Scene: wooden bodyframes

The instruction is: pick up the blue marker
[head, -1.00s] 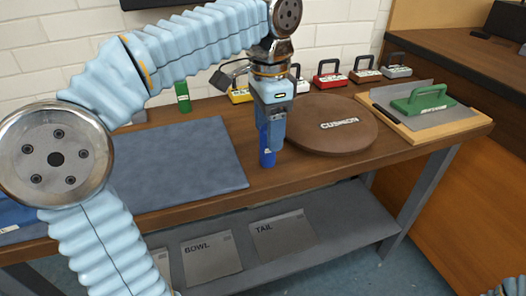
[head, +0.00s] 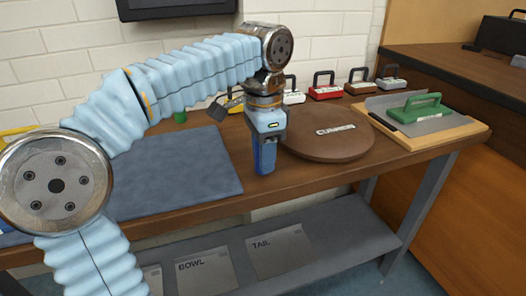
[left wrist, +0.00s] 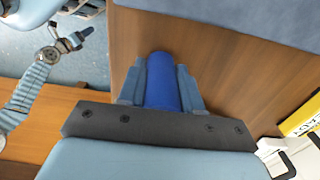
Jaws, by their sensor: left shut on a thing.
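The blue marker (head: 269,157) is upright between the fingers of my left gripper (head: 264,154), over the wooden bench left of the round board. In the left wrist view the blue marker (left wrist: 162,82) sits between the two grey-blue fingers of the left gripper (left wrist: 161,88), which are shut on it from both sides. My right gripper is not in view in the head view.
A round brown board labelled CUSHION (head: 328,139) stands just right of the left gripper. A blue-grey mat (head: 185,178) lies to its left. Several handled blocks line the back edge.

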